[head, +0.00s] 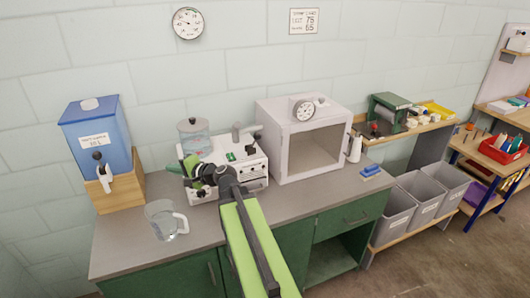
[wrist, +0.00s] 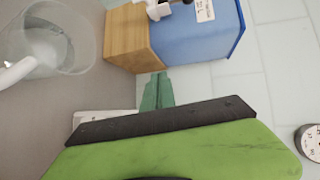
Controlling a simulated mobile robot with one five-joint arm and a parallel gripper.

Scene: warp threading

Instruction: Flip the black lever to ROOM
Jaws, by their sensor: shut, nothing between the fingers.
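A blue dispenser (head: 97,125) with a white label stands on a wooden block at the left of the counter. Its white tap (head: 104,178) has a small black piece (head: 97,156) on top. A white machine (head: 245,172) with a clear tank (head: 194,138) and several black knobs stands right of it. I cannot tell which black part is the lever, and no ROOM marking is readable. My gripper (head: 177,169) is shut and empty, in front of the machine's left side, which my arm partly hides. Its green fingers (wrist: 157,92) point towards the dispenser's wooden block (wrist: 130,38) in the wrist view.
A clear jug (head: 160,220) with a white handle stands on the counter (head: 125,245) in front of the dispenser, left of my arm. A white oven-like box (head: 278,140) stands right of the machine. A blue block (head: 371,170) lies near the counter's right end.

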